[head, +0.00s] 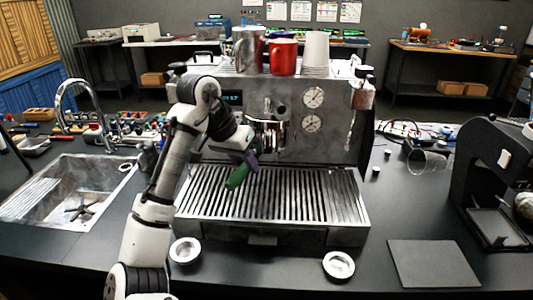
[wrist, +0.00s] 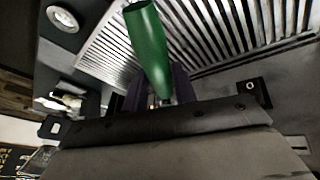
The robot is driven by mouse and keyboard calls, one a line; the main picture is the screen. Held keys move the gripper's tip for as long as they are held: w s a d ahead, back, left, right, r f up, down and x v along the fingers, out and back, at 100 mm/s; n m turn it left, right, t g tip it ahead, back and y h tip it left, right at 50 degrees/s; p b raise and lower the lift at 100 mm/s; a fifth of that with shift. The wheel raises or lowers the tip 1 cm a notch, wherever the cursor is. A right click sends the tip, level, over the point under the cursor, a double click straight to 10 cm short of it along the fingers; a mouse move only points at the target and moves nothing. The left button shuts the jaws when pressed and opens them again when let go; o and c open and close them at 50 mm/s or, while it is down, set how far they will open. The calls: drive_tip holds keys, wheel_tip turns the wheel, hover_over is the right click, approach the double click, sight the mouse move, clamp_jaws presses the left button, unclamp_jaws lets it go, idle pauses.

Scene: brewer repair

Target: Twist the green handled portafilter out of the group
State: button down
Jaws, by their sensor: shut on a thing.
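The green handle of the portafilter (head: 237,178) sticks out low in front of the espresso machine (head: 285,140), tilted down to the left in the head view. It shows large in the wrist view (wrist: 148,45). My gripper (head: 246,162) is shut on the handle near its inner end, with its dark purple fingers at the handle's base. The group (head: 267,134) is just right of my wrist. The portafilter's head is mostly hidden by my arm, so I cannot tell how it sits in the group.
The slatted drip tray (head: 270,205) lies below the handle. Two small metal baskets (head: 185,250) (head: 339,265) sit on the counter in front. A grey mat (head: 433,264) and a black grinder (head: 500,185) are at right, a sink (head: 70,190) at left. Cups (head: 283,56) stand on the machine.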

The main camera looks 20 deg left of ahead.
drive_tip(key=shift+a+r, duration=0.1)
drive_tip(key=shift+w+a+m+p, duration=0.1)
drive_tip(key=shift+a+m+p, duration=0.4)
drive_tip(key=shift+p, duration=0.6)
drive_tip(key=shift+m, duration=0.3)
drive_tip(key=shift+w+a+m+g+h+p, duration=0.3)
drive_tip(key=shift+a+m+g+h+p, duration=0.1)
drive_tip(key=shift+a+m, duration=0.25)
drive_tip(key=shift+d, duration=0.1)
drive_tip(key=shift+f, duration=1.25)
idle(2.4)
idle(0.7)
